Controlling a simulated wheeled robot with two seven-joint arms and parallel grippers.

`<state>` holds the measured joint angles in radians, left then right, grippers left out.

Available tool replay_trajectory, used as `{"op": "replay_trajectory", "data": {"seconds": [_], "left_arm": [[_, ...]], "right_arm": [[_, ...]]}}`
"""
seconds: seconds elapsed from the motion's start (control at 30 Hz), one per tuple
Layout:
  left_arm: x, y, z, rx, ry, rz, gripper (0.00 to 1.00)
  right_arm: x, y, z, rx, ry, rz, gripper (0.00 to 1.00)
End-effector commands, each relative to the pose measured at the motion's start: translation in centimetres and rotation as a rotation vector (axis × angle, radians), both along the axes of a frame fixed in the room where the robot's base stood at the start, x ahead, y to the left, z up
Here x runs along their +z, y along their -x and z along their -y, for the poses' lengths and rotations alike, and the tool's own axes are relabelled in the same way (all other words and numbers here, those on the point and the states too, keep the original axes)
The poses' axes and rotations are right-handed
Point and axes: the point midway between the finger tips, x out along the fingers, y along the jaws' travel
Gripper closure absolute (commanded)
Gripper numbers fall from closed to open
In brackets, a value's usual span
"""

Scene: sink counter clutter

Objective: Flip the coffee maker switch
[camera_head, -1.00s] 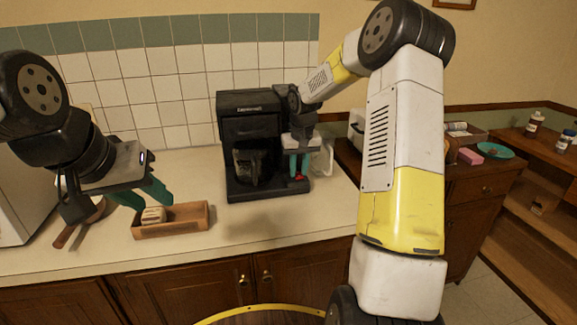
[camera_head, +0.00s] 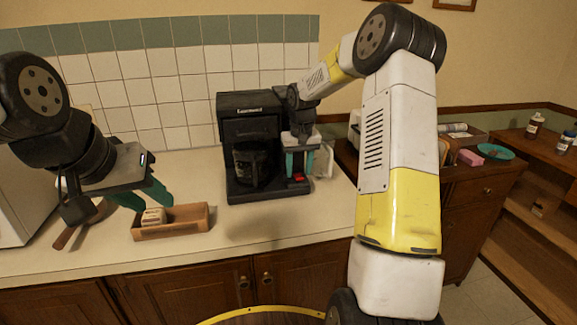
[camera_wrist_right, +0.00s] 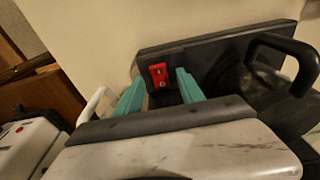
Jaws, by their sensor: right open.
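The black coffee maker (camera_head: 251,128) stands on the counter against the tiled wall, with a dark glass carafe (camera_head: 251,166) in it. Its red switch (camera_head: 299,179) is on the right part of its base. In the right wrist view the red switch (camera_wrist_right: 159,76) shows between and beyond the green fingertips. My right gripper (camera_head: 298,166) points down just above the switch, open and empty; I cannot tell whether a finger touches it. It also shows in the right wrist view (camera_wrist_right: 160,88). My left gripper (camera_head: 147,197) is over the counter at left, its fingers apart and empty.
A wooden tray (camera_head: 185,226) with a small block-like item (camera_head: 153,216) sits below my left gripper. A wooden-handled utensil (camera_head: 78,226) lies left of it. The carafe handle (camera_wrist_right: 292,48) is close by my right gripper.

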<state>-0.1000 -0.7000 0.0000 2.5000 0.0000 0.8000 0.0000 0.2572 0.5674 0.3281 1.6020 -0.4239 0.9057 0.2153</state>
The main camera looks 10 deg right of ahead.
Motion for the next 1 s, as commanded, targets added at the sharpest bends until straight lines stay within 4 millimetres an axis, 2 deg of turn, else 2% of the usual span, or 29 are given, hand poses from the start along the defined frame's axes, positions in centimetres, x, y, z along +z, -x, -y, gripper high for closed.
{"op": "replay_trajectory", "data": {"seconds": [0.2, 0.4, 0.53, 0.87, 1.0], "left_arm": [[0.0, 0.0, 0.0, 0.0, 0.0, 0.0, 0.64], [0.0, 0.0, 0.0, 0.0, 0.0, 0.0, 0.64], [0.0, 0.0, 0.0, 0.0, 0.0, 0.0, 0.64], [0.0, 0.0, 0.0, 0.0, 0.0, 0.0, 0.64], [0.0, 0.0, 0.0, 0.0, 0.0, 0.0, 0.64]], "right_arm": [[3.6, 0.3, 0.0, -0.001, 0.001, 0.006, 0.55], [6.5, 0.8, 0.0, -0.001, 0.001, 0.003, 0.55], [7.2, 0.9, 0.1, -0.001, 0.001, 0.001, 0.55], [7.4, 1.0, 0.0, 0.0, 0.001, 0.002, 0.55], [9.1, 2.4, -0.4, 0.009, 0.007, 0.022, 0.55]]}}
